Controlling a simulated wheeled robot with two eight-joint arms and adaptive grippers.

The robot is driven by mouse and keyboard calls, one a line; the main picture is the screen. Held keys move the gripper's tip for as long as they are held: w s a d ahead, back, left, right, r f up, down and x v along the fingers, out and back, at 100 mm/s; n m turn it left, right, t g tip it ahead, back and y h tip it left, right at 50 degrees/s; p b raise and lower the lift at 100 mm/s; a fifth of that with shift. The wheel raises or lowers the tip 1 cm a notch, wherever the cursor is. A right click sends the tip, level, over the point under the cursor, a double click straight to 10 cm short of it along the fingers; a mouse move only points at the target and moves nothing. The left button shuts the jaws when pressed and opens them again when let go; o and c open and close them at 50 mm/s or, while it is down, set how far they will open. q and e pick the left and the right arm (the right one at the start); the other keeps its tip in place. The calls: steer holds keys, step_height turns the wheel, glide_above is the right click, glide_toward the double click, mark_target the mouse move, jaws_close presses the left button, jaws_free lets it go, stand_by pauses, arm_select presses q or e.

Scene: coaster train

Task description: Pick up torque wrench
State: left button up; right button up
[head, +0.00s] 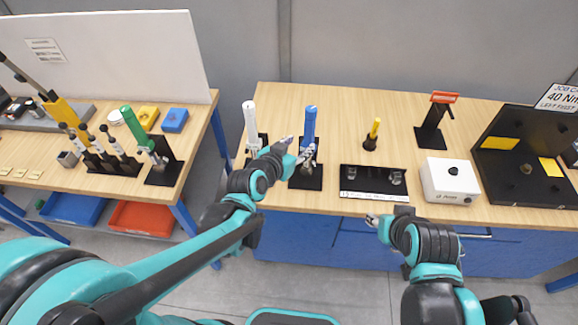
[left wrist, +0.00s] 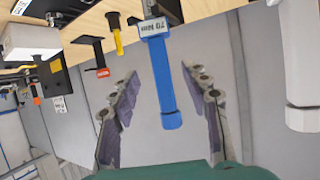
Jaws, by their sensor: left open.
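A torque wrench with a blue handle (head: 309,122) stands upright in a black stand (head: 306,180) on the middle table. In the left wrist view its blue handle (left wrist: 164,80) and a label reading about 70 Nm appear, the picture being upside down. My left gripper (head: 299,150) is open and empty close to it, with the handle showing between the two fingers; contact cannot be told. A white-handled wrench (head: 249,122) stands to its left, and a green-handled one (head: 132,125) on the left table. My right gripper (head: 373,220) is by the table's front edge, its fingers unclear.
Right of the blue wrench are a yellow-handled tool (head: 374,130), a black tray (head: 373,187) with metal pieces, a white box (head: 449,182) and a black stand with a red top (head: 432,125). A job card (head: 562,97) reads 40 Nm. A gap separates the tables.

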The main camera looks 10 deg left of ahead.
mark_target(307, 137)
arm_select(q)
steer(key=x, duration=0.2)
steer(key=b+x, duration=0.1)
steer(key=x, duration=0.5)
steer(key=shift+w+r+b, duration=0.1)
steer(key=shift+r+b, duration=0.3)
arm_select(e)
steer(key=shift+s+a+f, duration=0.15)
steer(key=shift+f, duration=0.25)
steer(key=shift+s+a+f, duration=0.1)
steer(key=shift+a+f, duration=0.05)
steer(key=shift+f, duration=0.2)
arm_select(q)
jaws_close()
steer(key=shift+r, duration=0.1)
